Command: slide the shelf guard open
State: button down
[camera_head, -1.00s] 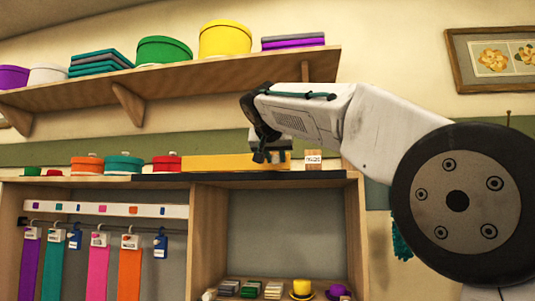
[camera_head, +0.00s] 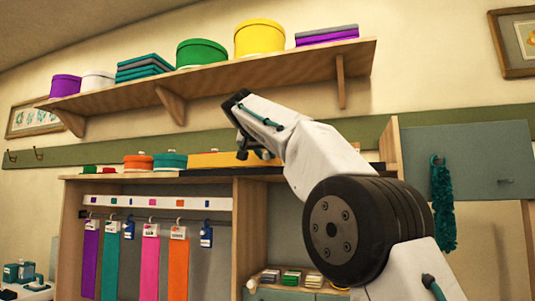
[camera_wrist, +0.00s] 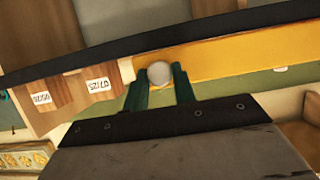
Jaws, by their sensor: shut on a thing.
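The shelf guard is a long yellow panel (camera_head: 215,160) standing along the top of the wooden unit, in a dark rail (camera_wrist: 100,56). In the wrist view the yellow panel (camera_wrist: 250,50) runs to the right, its left end just left of my gripper. My gripper (camera_head: 256,154) is at the panel's front. In the wrist view its green fingers (camera_wrist: 160,84) are shut on a pale round knob (camera_wrist: 159,74) at that end. Wooden blocks with date labels (camera_wrist: 95,85) show uncovered beside this end. My arm hides the panel's right end in the head view.
An orange box (camera_head: 138,162) and a teal box (camera_head: 171,161) stand left of the panel on the unit's top. A loaded wall shelf (camera_head: 215,82) hangs above my gripper. Coloured strips (camera_head: 150,265) hang below. A grey board (camera_head: 468,160) is at the right.

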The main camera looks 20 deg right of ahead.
jog(key=c, duration=1.1)
grip_release()
jog(key=shift+c, duration=0.2)
jog(key=shift+a, duration=0.1)
jog(key=v, duration=0.7)
jog(key=shift+s+a+r, duration=0.15)
jog(key=shift+s+a, duration=0.05)
jog(key=shift+s, duration=0.1)
